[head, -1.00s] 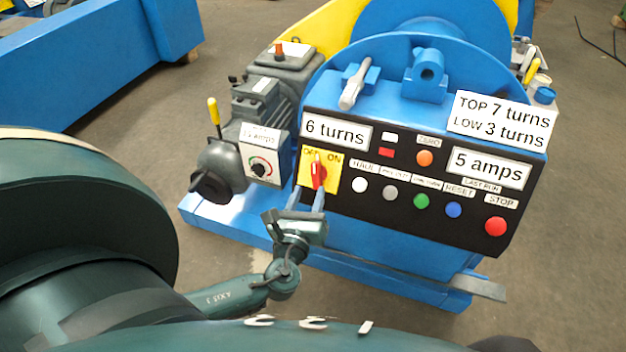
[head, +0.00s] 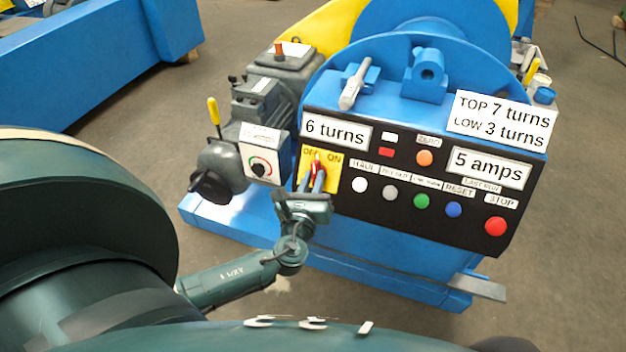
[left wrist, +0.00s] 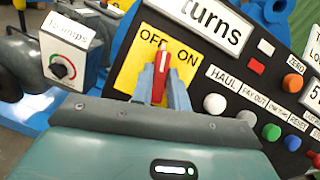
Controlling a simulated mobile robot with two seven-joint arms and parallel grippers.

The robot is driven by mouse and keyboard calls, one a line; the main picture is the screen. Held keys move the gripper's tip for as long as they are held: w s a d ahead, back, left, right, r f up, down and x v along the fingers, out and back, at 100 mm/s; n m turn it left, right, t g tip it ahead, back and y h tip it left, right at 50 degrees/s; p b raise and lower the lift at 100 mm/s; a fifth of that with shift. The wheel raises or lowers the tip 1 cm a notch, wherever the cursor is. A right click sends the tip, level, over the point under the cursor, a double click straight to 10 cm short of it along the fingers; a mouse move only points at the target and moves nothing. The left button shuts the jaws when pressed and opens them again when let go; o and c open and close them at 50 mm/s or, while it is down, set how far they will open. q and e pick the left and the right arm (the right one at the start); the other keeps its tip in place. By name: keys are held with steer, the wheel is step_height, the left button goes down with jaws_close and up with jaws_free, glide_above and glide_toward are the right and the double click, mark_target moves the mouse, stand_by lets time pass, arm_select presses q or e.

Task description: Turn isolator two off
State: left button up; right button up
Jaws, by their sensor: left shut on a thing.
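The isolator is a red handle (head: 317,161) on a yellow plate (head: 333,170) marked OFF and ON, at the left end of the black control panel. It also shows in the left wrist view as a red handle (left wrist: 162,72) with a white line, standing nearly upright between the words OFF and ON. I see no number on it. My left gripper (head: 312,178) has a finger on each side of the handle and is shut on it; the fingers also show in the left wrist view (left wrist: 160,85). The fingers partly hide the handle's lower part. My right gripper is not in view.
Several push buttons, including a white one (head: 360,185) and a red STOP button (head: 495,226), sit right of the isolator. A grey motor (head: 262,100) and a dial box (head: 262,155) stand close on the left. Grey floor lies in front of the blue base.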

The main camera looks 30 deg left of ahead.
arm_select(q)
jaws_close()
steer(key=shift+n, duration=0.4)
steer(key=n+g+y, duration=0.1)
steer(key=n, duration=0.1)
steer(key=n+g+y, duration=0.1)
steer(key=n, duration=0.1)
steer(key=shift+d+n, duration=0.1)
steer(key=shift+n, duration=0.3)
steer(key=shift+n+g+y, duration=0.4)
steer(key=shift+n, duration=0.6)
steer(key=shift+p, duration=0.3)
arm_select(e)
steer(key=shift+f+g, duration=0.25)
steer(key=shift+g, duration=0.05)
arm_select(q)
steer(key=o, duration=0.6)
jaws_free()
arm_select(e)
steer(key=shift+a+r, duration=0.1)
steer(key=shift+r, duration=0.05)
